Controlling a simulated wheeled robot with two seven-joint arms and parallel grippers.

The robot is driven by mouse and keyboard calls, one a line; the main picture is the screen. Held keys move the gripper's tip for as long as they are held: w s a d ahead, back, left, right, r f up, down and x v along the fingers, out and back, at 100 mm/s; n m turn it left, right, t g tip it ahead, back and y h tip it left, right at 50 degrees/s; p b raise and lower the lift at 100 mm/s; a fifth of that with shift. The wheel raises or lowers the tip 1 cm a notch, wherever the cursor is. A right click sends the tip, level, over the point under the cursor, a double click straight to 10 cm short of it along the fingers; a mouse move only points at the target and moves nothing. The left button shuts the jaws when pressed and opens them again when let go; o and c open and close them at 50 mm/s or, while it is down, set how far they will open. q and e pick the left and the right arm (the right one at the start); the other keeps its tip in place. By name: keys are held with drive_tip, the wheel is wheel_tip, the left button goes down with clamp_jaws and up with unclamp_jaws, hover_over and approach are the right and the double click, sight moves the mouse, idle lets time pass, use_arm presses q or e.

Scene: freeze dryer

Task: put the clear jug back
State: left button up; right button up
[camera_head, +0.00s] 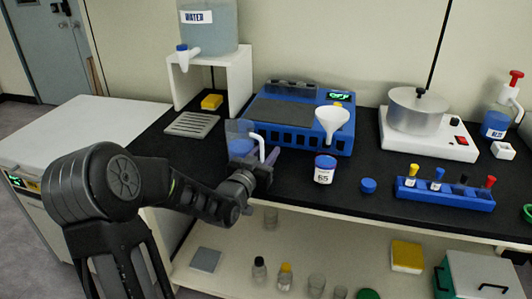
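The clear jug (239,130) has blue in its lower part and a pale handle on its right side. It is in front of the left end of the blue device, and its base is hidden behind my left arm. My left gripper (269,160) is at the handle, on the near right side of the jug. Its fingers are small and partly hidden, so I cannot tell whether they are closed on the handle. My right gripper is out of view.
A grey slatted tray (192,124) lies left of the jug, near a white stand (240,75) bearing a water tank (212,40). A white funnel (331,120), a blue-lidded jar (324,172) and a blue vial rack (443,196) are to the right.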

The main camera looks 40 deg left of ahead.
use_arm(q)
drive_tip(key=shift+r, duration=0.2)
drive_tip(key=s, duration=0.3)
drive_tip(key=s+d, duration=0.1)
drive_tip(key=s, duration=0.5)
drive_tip(key=shift+d, duration=0.3)
drive_tip(key=s+b, duration=0.1)
drive_tip(key=b, duration=0.2)
drive_tip(key=s+b, duration=0.2)
drive_tip(key=b, duration=0.1)
drive_tip(key=shift+d+f, duration=0.15)
drive_tip(key=shift+d, duration=0.15)
